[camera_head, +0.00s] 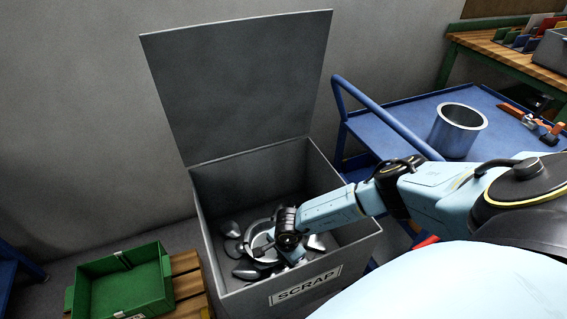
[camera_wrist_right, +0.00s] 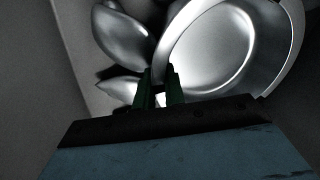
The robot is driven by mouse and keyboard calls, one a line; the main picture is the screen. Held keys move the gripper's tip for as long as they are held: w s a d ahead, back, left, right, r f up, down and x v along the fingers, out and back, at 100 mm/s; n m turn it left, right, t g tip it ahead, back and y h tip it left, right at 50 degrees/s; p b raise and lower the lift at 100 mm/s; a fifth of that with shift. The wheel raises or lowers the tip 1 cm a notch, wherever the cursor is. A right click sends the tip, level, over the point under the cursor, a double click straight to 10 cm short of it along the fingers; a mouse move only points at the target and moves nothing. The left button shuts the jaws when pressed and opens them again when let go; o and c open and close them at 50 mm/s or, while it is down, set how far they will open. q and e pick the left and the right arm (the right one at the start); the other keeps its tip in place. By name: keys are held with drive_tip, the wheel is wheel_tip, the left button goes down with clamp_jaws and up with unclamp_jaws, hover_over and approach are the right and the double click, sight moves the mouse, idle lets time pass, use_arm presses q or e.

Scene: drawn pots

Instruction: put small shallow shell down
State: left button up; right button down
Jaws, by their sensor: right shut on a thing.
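My right arm reaches from the right into the open grey scrap bin (camera_head: 219,258). My right gripper (camera_head: 279,245) is low inside the bin, shut on the rim of a small shallow shell (camera_head: 258,240). In the right wrist view the shell (camera_wrist_right: 215,45) is a shiny, round metal dish. Its near rim is at the green fingertips (camera_wrist_right: 160,78) of the gripper. Other metal pieces (camera_wrist_right: 123,32) lie close beside it. I cannot tell whether the shell touches the pieces under it. My left gripper is not in view.
The bin's lid (camera_head: 240,85) stands open at the back, and its front wall carries a SCRAP label (camera_head: 305,286). A blue cart (camera_head: 400,118) with a metal pot (camera_head: 458,130) stands right. A green crate (camera_head: 120,283) sits on a wooden surface at lower left.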

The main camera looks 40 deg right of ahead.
drive_tip(key=shift+f, duration=0.25)
drive_tip(key=shift+f, duration=0.15)
drive_tip(key=c, duration=1.5)
unclamp_jaws()
